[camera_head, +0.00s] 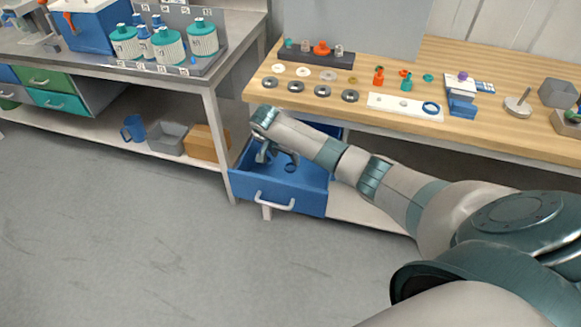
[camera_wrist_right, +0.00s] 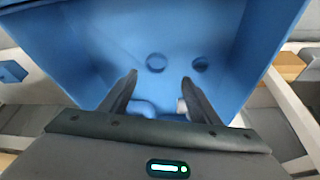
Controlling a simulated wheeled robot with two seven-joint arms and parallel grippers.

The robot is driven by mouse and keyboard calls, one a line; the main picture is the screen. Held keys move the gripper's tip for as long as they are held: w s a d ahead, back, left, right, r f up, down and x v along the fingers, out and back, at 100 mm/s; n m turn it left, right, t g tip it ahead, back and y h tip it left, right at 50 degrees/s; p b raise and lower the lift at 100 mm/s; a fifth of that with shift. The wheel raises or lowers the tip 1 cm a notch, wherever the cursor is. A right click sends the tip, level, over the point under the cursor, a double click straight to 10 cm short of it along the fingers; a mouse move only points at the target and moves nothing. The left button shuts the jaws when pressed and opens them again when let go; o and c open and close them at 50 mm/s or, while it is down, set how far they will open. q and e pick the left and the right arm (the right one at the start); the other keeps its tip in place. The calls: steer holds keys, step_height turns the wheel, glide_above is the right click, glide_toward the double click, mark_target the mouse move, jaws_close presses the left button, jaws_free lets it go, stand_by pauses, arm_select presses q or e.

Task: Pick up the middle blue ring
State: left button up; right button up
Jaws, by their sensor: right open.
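The blue drawer (camera_head: 310,200) under the wooden bench is pulled open. My right gripper (camera_head: 277,158) is over it, pointing down, with its fingers apart and empty. In the right wrist view, two blue rings, one near the middle (camera_wrist_right: 156,62) and one at the right (camera_wrist_right: 200,64), lie on the drawer floor beyond the spread fingertips (camera_wrist_right: 159,77). A paler blue rounded shape (camera_wrist_right: 143,108) shows between the fingers, partly hidden; I cannot tell what it is. In the head view one blue ring (camera_head: 290,168) shows in the drawer. My left gripper is not in view.
The drawer walls (camera_wrist_right: 75,50) stand around the gripper. Another blue ring (camera_head: 431,107) lies on a white plate (camera_head: 390,103) on the bench (camera_head: 460,60), among several small rings and fittings. Lidded bottles (camera_head: 170,45) stand on the left bench. The floor is clear.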

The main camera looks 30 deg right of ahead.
mark_target(291, 168)
steer(key=shift+f, duration=0.1)
steer(key=shift+d+f, duration=0.2)
steer(key=shift+f, duration=0.15)
steer(key=x, duration=0.2)
steer(key=p+x, duration=0.1)
steer(key=shift+s+d+f, duration=0.1)
steer(key=shift+s+f, duration=0.2)
steer(key=shift+f, duration=0.1)
steer(key=shift+w+d+f, duration=0.1)
steer(key=shift+f, duration=0.25)
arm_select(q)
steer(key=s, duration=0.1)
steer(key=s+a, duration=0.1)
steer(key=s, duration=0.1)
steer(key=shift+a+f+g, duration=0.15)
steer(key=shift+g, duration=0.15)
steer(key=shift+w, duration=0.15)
arm_select(e)
steer(key=c, duration=1.1)
